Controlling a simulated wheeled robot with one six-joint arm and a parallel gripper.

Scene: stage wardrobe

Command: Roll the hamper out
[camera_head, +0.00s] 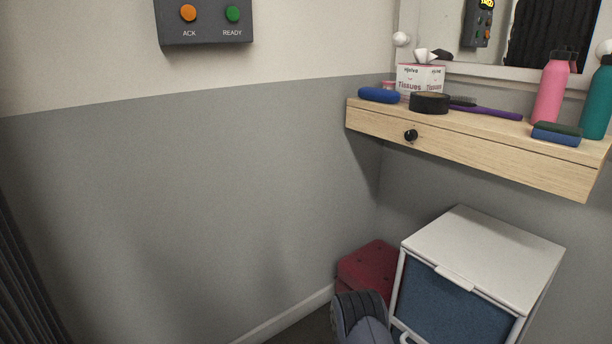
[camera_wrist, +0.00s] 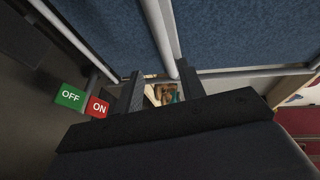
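The hamper (camera_head: 455,300) stands at the lower right in the head view, with blue fabric sides, a white frame and a closed white lid (camera_head: 485,250). In the wrist view, its blue fabric (camera_wrist: 240,35) and white bars fill the top. My gripper (camera_wrist: 160,67) has its two dark fingers apart, close to the hamper's white bars. One bar runs down between the fingertips, but I cannot tell whether they touch it. A green OFF label (camera_wrist: 69,96) and a red ON label (camera_wrist: 98,107) show left of the fingers. The hamper's lower part is hidden in the head view.
A dark red tufted seat (camera_head: 370,265) stands left of the hamper against the wall. A wooden drawer shelf (camera_head: 470,140) overhangs behind it, holding bottles, tissues and tape. A panel with ACK and READY buttons (camera_head: 207,22) is on the wall. A dark curtain (camera_head: 22,275) hangs at left.

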